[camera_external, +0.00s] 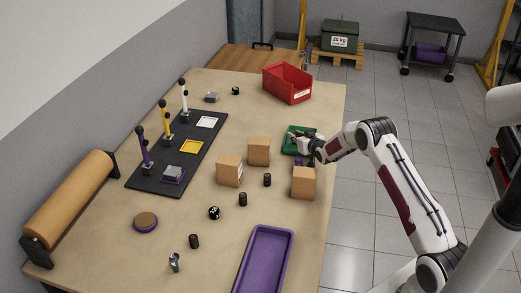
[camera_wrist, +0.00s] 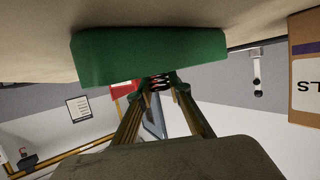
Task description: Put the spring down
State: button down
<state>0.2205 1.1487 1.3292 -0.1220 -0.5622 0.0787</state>
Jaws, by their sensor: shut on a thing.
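My gripper (camera_external: 300,137) is low at the right edge of the table, at the green tray (camera_external: 288,147). In the wrist view its fingertips (camera_wrist: 158,82) are shut on a small dark coil spring (camera_wrist: 160,84). The spring is right at the near wall of the green tray (camera_wrist: 150,58); I cannot tell whether it touches it. In the external view the spring is too small and hidden by the gripper to make out.
Cardboard boxes (camera_external: 259,151) (camera_external: 229,171) (camera_external: 303,183) stand close to the gripper. A red bin (camera_external: 288,84) is behind. A purple tray (camera_external: 244,283) lies in front. A black board with posts (camera_external: 150,183) is at left. Several small dark parts are scattered mid-table.

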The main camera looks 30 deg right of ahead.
jog(key=shift+f, duration=0.15)
jog(key=c, duration=2.2)
grip_release()
jog(key=shift+o, duration=0.2)
jog(key=shift+s+r, duration=0.1)
jog(key=shift+r, duration=0.1)
jog(key=shift+v, duration=5.9)
